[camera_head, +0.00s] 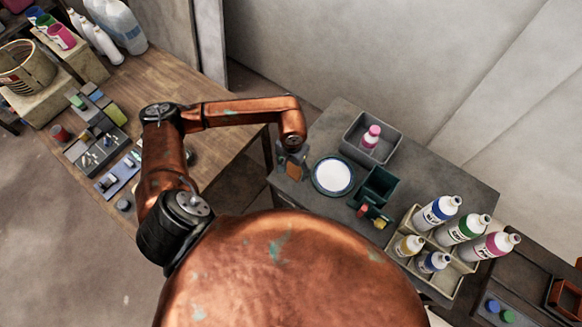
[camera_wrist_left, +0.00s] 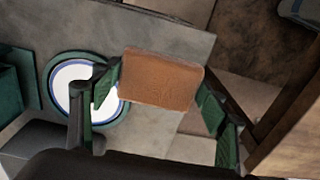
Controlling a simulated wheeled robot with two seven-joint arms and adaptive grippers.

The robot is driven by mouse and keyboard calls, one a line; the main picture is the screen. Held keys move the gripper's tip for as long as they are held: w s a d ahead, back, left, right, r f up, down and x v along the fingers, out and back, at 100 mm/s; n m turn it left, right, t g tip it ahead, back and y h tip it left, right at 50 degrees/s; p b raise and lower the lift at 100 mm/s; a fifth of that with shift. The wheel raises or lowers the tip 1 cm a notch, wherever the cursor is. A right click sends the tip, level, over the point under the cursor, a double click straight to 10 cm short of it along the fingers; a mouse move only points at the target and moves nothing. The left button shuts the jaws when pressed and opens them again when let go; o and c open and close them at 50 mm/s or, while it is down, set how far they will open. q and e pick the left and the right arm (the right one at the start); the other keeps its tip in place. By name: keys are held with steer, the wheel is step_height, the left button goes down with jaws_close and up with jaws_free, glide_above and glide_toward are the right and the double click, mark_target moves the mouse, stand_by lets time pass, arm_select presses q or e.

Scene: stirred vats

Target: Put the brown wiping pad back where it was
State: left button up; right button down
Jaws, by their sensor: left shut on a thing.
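The brown wiping pad (camera_wrist_left: 160,79) is held between the green fingers of my left gripper in the left wrist view. My left gripper (camera_head: 291,163) is shut on the pad at the left end of the grey table (camera_head: 430,167), left of the round plate. The pad seems to be above the table's edge; its height over the surface cannot be told. In the head view the pad is small and mostly hidden by the gripper. My right gripper is in neither view.
On the grey table stand a white plate with a dark rim (camera_head: 333,176), a grey bin (camera_head: 352,149) with a pink bottle, a dark green box (camera_head: 378,187) and a bottle caddy (camera_head: 447,283). A cluttered wooden table (camera_head: 180,80) lies left, with a gap between.

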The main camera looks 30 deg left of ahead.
mark_target(291, 165)
arm_select(q)
steer(key=f, duration=0.1)
steer(key=w+a+f, duration=0.1)
steer(key=w+f, duration=0.1)
steer(key=shift+a+f, duration=0.2)
steer(key=shift+a, duration=0.15)
steer(key=shift+w+a+f, duration=0.2)
steer(key=shift+w+f, duration=0.05)
steer(key=shift+f, duration=0.1)
step_height(291, 165, down, 3)
steer(key=shift+w+f, duration=0.1)
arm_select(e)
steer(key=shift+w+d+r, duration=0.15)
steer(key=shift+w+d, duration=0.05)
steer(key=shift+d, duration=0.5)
arm_select(q)
steer(key=shift+f, duration=0.15)
steer(key=o, duration=1.2)
steer(key=shift+o, duration=0.2)
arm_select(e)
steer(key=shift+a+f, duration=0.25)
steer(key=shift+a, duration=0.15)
